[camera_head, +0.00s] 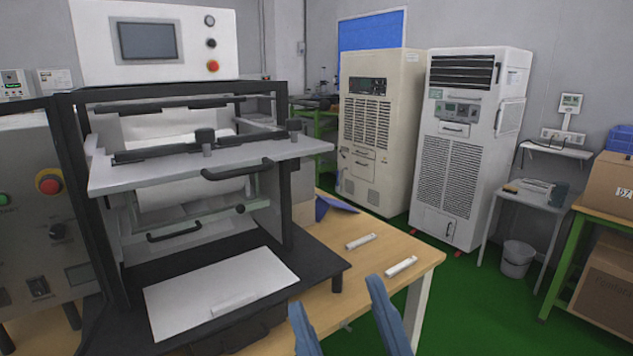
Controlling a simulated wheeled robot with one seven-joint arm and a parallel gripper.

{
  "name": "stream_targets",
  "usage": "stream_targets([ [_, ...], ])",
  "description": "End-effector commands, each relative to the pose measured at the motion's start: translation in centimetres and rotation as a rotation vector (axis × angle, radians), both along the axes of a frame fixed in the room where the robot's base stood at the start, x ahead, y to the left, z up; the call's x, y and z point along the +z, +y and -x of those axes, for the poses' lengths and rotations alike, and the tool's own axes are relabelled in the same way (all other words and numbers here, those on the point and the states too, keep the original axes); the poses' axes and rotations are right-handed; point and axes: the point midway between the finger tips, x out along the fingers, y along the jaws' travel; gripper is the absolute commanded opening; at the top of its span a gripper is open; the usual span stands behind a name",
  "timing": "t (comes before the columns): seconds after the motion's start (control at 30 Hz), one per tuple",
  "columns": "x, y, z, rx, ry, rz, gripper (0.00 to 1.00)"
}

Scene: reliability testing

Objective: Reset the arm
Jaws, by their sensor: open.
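My gripper (341,318) shows at the bottom edge of the head view, right of centre, as two blue-grey fingers. The fingers stand well apart, with nothing between them. They are in front of the wooden table (408,262), near its front right part. The rest of my arm is below the picture and cannot be seen.
A test machine (190,177) with a grey shelf and black handles stands on the table at left. A white plate (222,288) lies on its black base. Two white bars (361,241) (401,267) lie on the table. Tall cabinets (467,150) stand behind; green floor is open at right.

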Motion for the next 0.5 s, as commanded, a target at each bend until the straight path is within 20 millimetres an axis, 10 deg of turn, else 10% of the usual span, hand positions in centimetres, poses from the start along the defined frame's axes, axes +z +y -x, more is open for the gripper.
stream_targets([
  [0.5, -13.2, -9.7, 10.2, -0.178, 0.688, -0.168, 0.59],
])
